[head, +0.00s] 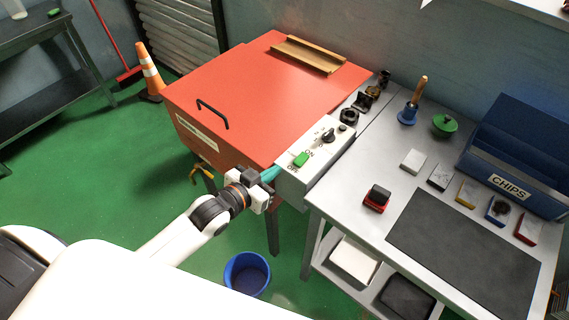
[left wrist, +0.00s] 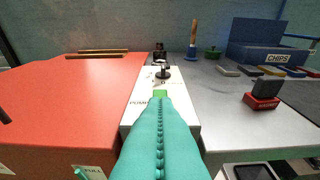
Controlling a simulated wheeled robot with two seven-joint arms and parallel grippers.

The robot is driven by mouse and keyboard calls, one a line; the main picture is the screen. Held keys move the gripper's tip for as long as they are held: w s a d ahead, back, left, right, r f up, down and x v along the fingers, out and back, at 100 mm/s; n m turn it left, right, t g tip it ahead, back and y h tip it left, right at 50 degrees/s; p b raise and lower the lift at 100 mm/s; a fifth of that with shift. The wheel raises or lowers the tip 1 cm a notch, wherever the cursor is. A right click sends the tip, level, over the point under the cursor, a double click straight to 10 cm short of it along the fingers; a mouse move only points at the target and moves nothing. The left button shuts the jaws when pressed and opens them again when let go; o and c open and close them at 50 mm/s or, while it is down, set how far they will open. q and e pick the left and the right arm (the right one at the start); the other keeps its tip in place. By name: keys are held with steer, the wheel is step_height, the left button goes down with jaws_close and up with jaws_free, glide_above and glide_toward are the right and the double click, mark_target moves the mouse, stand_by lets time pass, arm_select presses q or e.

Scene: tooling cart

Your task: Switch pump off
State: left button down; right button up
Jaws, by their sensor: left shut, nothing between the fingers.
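The pump switch is a small green rocker (head: 301,159) on the light grey control panel (head: 318,158) along the right side of the red-lidded machine. In the left wrist view the green switch (left wrist: 160,93) shows just beyond my fingertips, beside the lettering PUMP. My left gripper (head: 271,174) has teal fingers, shut and empty, at the near end of the panel. In the wrist view the fingers hide part of the panel. I cannot tell whether they touch it. My right gripper is not in view.
A black rotary knob (head: 328,136) sits farther along the panel. The red lid (head: 260,90) with a black handle lies to the left. A grey workbench (head: 345,202) with a red-black block (head: 377,198) and a blue CHIPS bin (head: 515,150) stands right. A blue bucket (head: 247,274) is below.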

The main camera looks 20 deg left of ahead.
arm_select(q)
steer(key=shift+v, duration=1.15)
steer(key=shift+f, duration=0.2)
